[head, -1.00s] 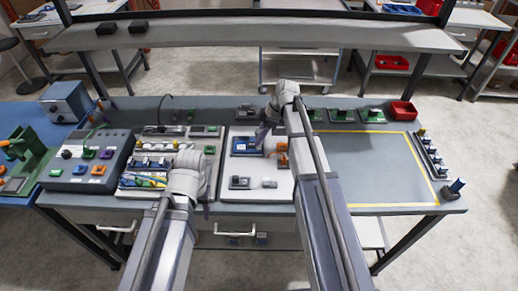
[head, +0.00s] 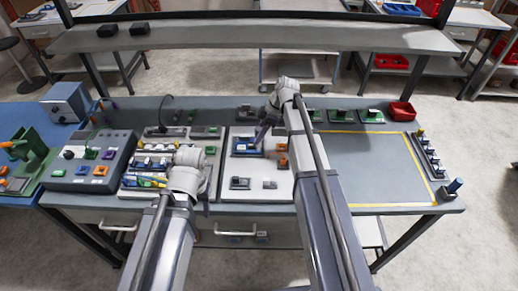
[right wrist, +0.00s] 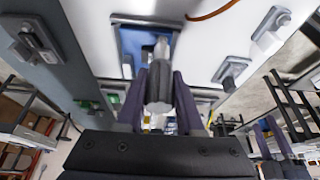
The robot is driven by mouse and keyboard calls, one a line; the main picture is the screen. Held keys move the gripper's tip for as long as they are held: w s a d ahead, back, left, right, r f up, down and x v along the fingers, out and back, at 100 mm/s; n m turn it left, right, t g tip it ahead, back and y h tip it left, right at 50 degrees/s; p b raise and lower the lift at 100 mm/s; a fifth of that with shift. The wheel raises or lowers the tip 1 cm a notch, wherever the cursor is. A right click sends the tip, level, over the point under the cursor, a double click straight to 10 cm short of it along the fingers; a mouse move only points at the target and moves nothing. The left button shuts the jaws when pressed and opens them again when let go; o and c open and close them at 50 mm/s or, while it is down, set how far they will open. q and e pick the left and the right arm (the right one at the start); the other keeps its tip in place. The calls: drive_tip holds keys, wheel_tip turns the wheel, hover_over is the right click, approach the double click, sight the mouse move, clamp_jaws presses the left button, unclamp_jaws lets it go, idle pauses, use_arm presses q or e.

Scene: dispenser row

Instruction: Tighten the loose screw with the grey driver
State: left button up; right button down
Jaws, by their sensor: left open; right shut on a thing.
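My right gripper (head: 262,135) reaches over the white board in the head view. In the right wrist view it (right wrist: 158,85) is shut on the grey driver (right wrist: 159,92), seen nearly end-on between the dark fingers. The driver points at a blue unit (right wrist: 148,52) in a grey frame on the board. That blue unit (head: 246,148) also shows in the head view. The driver hides much of the unit in the wrist view, and I cannot make out the loose screw or any contact. My left gripper (head: 203,202) is open, low at the front of the bench, partly hidden by its own wrist.
The white board (head: 279,196) also carries an orange part (head: 282,162) and small grey fixtures (head: 240,183). To the left are a wiring panel and a grey control box (head: 90,160). The yellow-outlined area (head: 370,168) at right is clear. A red bin (head: 402,111) stands behind it.

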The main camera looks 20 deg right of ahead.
sight(257, 129)
drive_tip(key=shift+r+p, duration=2.3)
drive_tip(key=shift+r, duration=0.05)
use_arm(q)
wheel_tip(257, 129, up, 4)
drive_tip(key=shift+r, duration=0.25)
use_arm(e)
drive_tip(key=shift+f, duration=0.1)
